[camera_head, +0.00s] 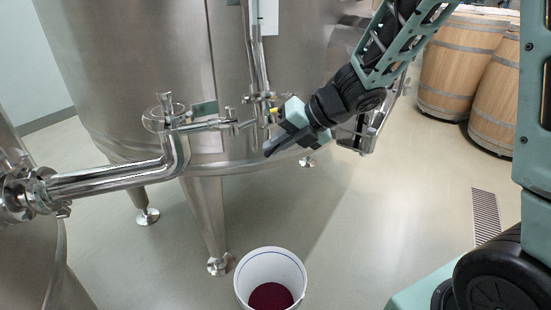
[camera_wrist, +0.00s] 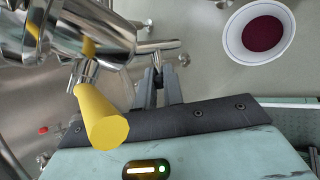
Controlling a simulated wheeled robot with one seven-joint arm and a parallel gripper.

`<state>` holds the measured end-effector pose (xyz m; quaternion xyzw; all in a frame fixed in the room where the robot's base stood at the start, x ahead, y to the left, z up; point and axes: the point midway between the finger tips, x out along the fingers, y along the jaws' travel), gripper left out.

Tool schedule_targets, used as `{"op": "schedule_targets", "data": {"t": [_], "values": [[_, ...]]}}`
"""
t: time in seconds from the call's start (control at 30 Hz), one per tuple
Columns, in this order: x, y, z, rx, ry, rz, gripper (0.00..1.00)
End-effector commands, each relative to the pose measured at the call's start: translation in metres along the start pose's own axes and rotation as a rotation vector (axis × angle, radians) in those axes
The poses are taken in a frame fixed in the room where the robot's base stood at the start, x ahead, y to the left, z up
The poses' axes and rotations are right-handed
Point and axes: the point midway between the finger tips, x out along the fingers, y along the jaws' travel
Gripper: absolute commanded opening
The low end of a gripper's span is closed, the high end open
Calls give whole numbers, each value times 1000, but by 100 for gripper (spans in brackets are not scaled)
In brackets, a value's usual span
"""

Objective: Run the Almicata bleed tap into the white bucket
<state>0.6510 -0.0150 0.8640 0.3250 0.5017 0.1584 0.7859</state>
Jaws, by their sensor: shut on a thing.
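My gripper (camera_head: 268,146) is at the steel pipework on the front of the large vat (camera_head: 130,90). In the wrist view its two dark fingers (camera_wrist: 158,88) are shut on a small metal tap lever (camera_wrist: 157,60) under a steel fitting. A yellow handle (camera_wrist: 103,122) hangs just left of the fingers; its tip also shows by the gripper in the head view (camera_head: 272,110). The white bucket (camera_head: 262,263) stands on the floor below, with dark red liquid inside; it also shows at the upper right of the wrist view (camera_wrist: 236,38). No stream is visible. No name is readable.
A horizontal steel pipe (camera_head: 110,180) with a clamped valve (camera_head: 165,112) runs to the left. A vat leg (camera_head: 205,215) stands left of the bucket. Wooden barrels (camera_head: 460,70) stand at the back right. A floor drain (camera_head: 486,215) lies at right; the floor between is clear.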

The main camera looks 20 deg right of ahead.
Motion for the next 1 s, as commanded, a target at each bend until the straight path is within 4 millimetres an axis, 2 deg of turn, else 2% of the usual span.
{"op": "schedule_targets", "data": {"t": [0.03,0.6,1.0], "values": [[4,-8,-2,20,-3,39,0],[8,-16,-4,219,1,524,0],[8,-16,-4,307,1,734,0]]}}
